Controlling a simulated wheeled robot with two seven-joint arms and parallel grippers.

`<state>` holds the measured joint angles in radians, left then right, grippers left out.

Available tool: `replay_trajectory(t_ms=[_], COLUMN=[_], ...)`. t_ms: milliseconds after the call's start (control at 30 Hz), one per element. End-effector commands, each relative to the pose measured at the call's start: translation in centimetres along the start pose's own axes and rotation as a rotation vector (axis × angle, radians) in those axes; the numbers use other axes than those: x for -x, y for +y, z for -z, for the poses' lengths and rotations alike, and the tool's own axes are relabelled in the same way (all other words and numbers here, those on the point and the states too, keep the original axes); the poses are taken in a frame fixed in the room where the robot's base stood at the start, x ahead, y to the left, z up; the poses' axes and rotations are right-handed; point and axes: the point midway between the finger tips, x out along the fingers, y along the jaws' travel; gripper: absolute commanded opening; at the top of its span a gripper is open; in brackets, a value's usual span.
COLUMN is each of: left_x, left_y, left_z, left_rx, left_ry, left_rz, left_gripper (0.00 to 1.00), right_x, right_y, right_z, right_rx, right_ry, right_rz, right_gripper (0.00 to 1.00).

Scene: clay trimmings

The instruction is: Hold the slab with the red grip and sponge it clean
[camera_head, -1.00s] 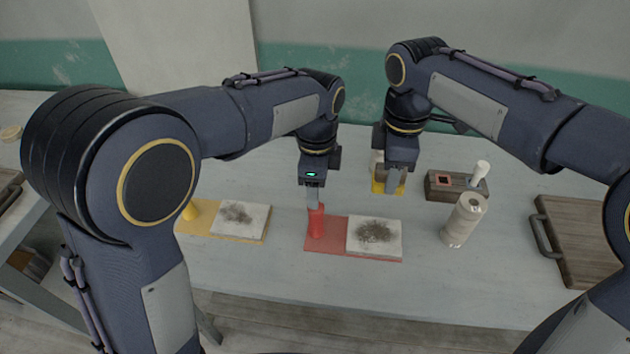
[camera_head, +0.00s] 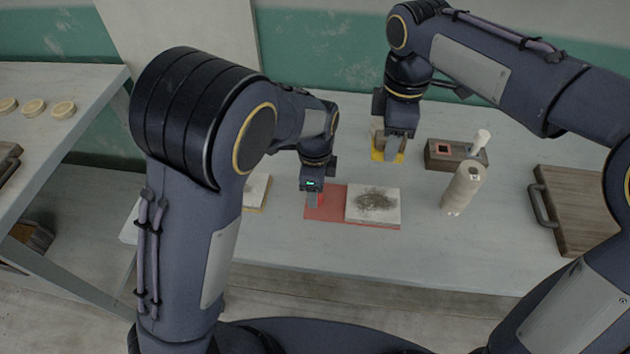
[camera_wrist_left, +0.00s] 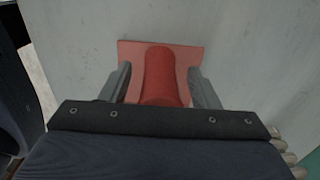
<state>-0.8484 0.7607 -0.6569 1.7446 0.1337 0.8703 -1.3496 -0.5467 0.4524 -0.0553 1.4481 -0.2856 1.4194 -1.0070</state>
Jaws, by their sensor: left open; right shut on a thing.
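The red grip (camera_wrist_left: 162,75) stands on a red board (camera_head: 330,202), which carries a pale slab (camera_head: 388,211) with dark trimmings on it. My left gripper (camera_wrist_left: 160,78) is open, its fingers on either side of the red grip. In the head view this gripper (camera_head: 311,199) hides most of the grip. My right gripper (camera_head: 391,148) is behind the slab, shut on a yellow thing (camera_head: 378,155) that looks like the sponge. The fingers partly cover it, and I cannot tell whether it touches the table.
A second slab (camera_head: 256,190) lies partly behind my left arm. A brown block (camera_head: 450,155) and a pale cylinder (camera_head: 463,188) stand right of the slab. A wooden board (camera_head: 580,210) with a handle is at the far right. A side table (camera_head: 75,95) holds several round discs.

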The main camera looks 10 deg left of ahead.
Motion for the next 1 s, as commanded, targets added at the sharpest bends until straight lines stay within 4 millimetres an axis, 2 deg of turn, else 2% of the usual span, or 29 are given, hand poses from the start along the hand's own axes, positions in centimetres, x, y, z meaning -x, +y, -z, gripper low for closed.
replay_trajectory(t_ms=[100, 500, 533, 1000], left_x=[0.02, 0.05, 0.05, 0.08], left_y=[0.00, -0.01, -0.01, -0.02], left_z=[0.00, 0.01, 0.01, 0.02], left_rx=[0.000, 0.000, 0.000, 0.000], left_ry=[0.000, 0.000, 0.000, 0.001], left_rz=[0.000, 0.000, 0.000, 0.001], left_gripper=[0.54, 0.02, 0.00, 0.00], right_x=[0.01, 0.01, 0.01, 0.02], right_y=[0.00, 0.00, 0.00, 0.00], right_z=[0.00, 0.00, 0.00, 0.00], right_rx=[0.000, 0.000, 0.000, 0.000], right_ry=[0.000, 0.000, 0.000, 0.000], right_rz=[0.000, 0.000, 0.000, 0.000], right_gripper=[0.22, 0.22, 0.22, 0.22])
